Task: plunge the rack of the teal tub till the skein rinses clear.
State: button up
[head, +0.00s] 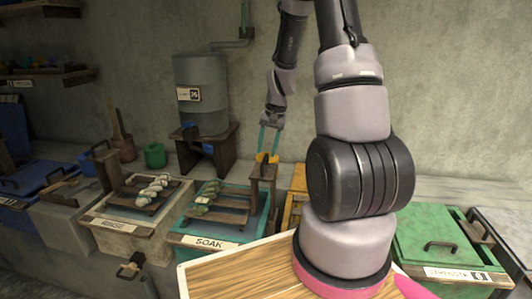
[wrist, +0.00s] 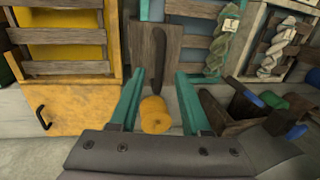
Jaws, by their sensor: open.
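The teal tub (head: 224,228), labelled SOAK, stands left of centre in the head view; its teal edge also shows in the wrist view (wrist: 212,60). A mottled green and pale skein (head: 207,196) lies on its slatted wooden rack (head: 217,215). A wooden upright (head: 262,182) with a dark handle (wrist: 158,52) stands at the tub's right side. My gripper (head: 268,146) is open, teal fingers pointing down above the upright. In the wrist view the handle shows between the fingertips (wrist: 160,74); I cannot tell whether they touch it. Water clarity cannot be told.
A pale tub (head: 128,236) with another skein (head: 153,188) adjoins on the left. A yellow tub (wrist: 60,98) is on the other side. A grey tank (head: 202,95) stands behind on a dark stand. A green lidded tub (head: 437,238) is right.

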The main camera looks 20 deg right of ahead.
notch_tip(320, 180, up, 9)
jog(key=s+d, duration=0.1)
jog(key=shift+d, duration=0.2)
jog(key=shift+f, duration=0.1)
dwell(0.7)
jog(key=s+a+r+n+t, duration=0.1)
jog(key=s+a+r+t, duration=0.2)
jog(key=s+r, duration=0.6)
jog(key=s+a+r+n+t, duration=0.1)
jog(key=s+a+r+t, duration=0.1)
jog(key=s+a+r, duration=0.5)
jog(key=s+r, duration=0.3)
jog(key=r, duration=0.1)
jog(key=shift+s+r+n+t, duration=0.2)
jog(key=shift+r+n+t, duration=0.1)
jog(key=shift+r+t, duration=0.1)
jog(key=shift+a, duration=0.1)
